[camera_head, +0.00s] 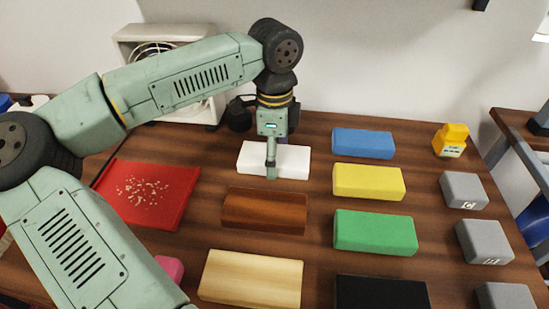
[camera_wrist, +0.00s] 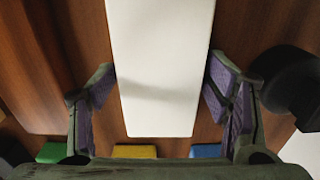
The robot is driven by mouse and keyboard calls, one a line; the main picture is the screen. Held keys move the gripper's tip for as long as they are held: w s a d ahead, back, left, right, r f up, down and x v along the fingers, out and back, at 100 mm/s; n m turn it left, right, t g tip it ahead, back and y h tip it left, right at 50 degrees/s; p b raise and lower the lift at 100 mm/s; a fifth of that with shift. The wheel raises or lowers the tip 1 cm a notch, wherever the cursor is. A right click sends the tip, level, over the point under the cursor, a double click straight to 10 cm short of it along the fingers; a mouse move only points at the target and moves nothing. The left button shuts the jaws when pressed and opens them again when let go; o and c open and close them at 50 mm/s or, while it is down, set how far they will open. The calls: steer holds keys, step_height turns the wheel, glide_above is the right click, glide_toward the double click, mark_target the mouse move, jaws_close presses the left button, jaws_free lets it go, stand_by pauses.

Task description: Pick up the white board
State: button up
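The white board (camera_head: 296,162) lies flat on the brown wooden counter, in the back row. In the wrist view the white board (camera_wrist: 160,60) runs lengthwise between my two fingers. My gripper (camera_head: 271,172) points down over the board's middle, and in the head view one finger hides part of its front. In the wrist view my gripper (camera_wrist: 161,95) is open, with one purple-padded finger on each side of the board. I cannot tell how far down the fingertips reach.
A brown board (camera_head: 264,210) lies just in front, with a tan board (camera_head: 251,278) nearer. Blue (camera_head: 363,143), yellow (camera_head: 368,181), green (camera_head: 375,232) and black (camera_head: 382,293) boards stand right. A red tray (camera_head: 150,195) is left. A dark round object (camera_head: 238,115) is behind.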

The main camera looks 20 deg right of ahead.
steer(key=c, duration=0.9)
steer(key=shift+s+a+r+b, duration=0.1)
steer(key=shift+r+b, duration=0.1)
steer(key=shift+b, duration=0.25)
steer(key=r, duration=0.2)
steer(key=r+b, duration=0.1)
steer(key=r, duration=0.1)
steer(key=r+b, duration=0.1)
steer(key=r, duration=0.1)
steer(key=shift+s+a+r, duration=0.2)
steer(key=shift+s, duration=0.15)
steer(key=s+a+b, duration=0.2)
steer(key=s+a, duration=0.1)
steer(key=s, duration=0.5)
steer(key=s+a+b, duration=0.2)
steer(key=s+a, duration=0.2)
steer(key=s, duration=0.5)
steer(key=shift+s, duration=0.3)
